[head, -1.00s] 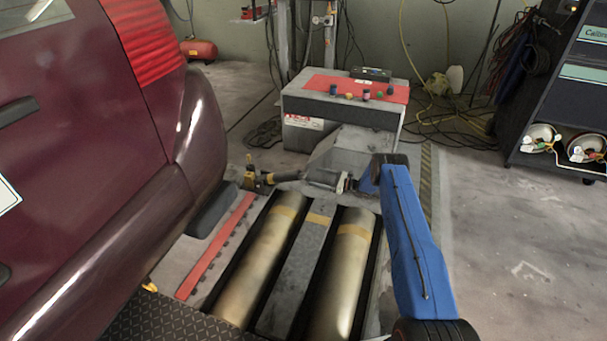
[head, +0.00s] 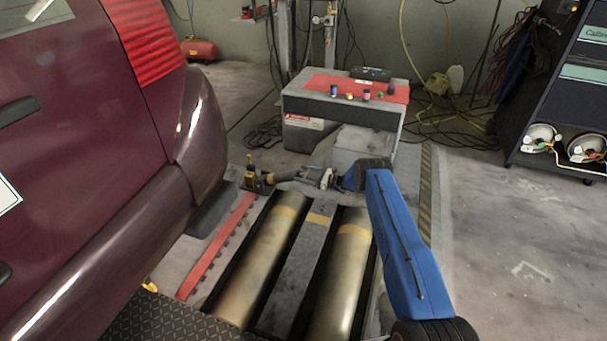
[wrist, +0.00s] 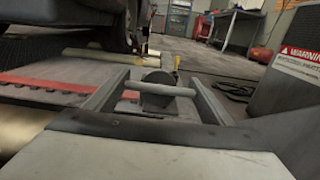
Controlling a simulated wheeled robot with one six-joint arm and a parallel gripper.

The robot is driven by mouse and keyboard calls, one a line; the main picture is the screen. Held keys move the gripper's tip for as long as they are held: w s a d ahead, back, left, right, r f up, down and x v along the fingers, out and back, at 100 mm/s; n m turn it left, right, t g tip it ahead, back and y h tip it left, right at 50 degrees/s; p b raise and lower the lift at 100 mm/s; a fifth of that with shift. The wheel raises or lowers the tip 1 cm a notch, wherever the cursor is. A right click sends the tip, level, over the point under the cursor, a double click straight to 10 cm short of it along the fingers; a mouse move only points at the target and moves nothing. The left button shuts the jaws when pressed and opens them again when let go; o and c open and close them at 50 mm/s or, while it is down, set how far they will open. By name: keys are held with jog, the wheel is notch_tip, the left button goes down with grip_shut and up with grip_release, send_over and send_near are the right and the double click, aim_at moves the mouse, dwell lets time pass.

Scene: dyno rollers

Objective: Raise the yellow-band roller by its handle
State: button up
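Two metal rollers lie side by side in the floor bed in the head view, the left roller (head: 262,262) and the right roller (head: 339,280). Each has a yellow band near its far end. My gripper (head: 320,178) is low beyond the far ends of the rollers, at the end of my blue arm. In the wrist view its two fingers (wrist: 158,80) stand apart. A pale bar (wrist: 160,89) crosses between them in front of a dark round part (wrist: 157,100); I cannot tell whether the fingers touch it. A handle on the roller is not clearly visible.
A maroon car (head: 90,150) stands close on the left. A red toothed strip (head: 217,247) runs beside the left roller. A grey cabinet (head: 340,112) stands behind my gripper, and a black-and-yellow fitting (head: 258,180) lies to its left. The floor at right is clear.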

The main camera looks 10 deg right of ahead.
jog(key=c, duration=1)
jog(key=shift+w+a+r+h, duration=0.1)
jog(key=shift+a+r+h, duration=0.05)
jog(key=shift+r, duration=0.25)
jog(key=shift+w+a+r+h, duration=0.1)
jog(key=shift+a+r+h, duration=0.05)
jog(key=shift+r, duration=0.2)
jog(key=w+a+r+g+h, duration=0.3)
jog(key=w+a+r+h, duration=0.1)
jog(key=a+r, duration=0.5)
jog(key=w+a+r, duration=0.2)
jog(key=w+a, duration=0.2)
jog(key=a, duration=0.2)
jog(key=w+a+r, duration=0.3)
jog(key=w+a, duration=0.1)
jog(key=a, duration=0.3)
jog(key=shift+w+a+r, duration=0.15)
jog(key=shift+w+r, duration=0.15)
jog(key=shift+r, duration=0.05)
jog(key=shift+a+f, duration=0.1)
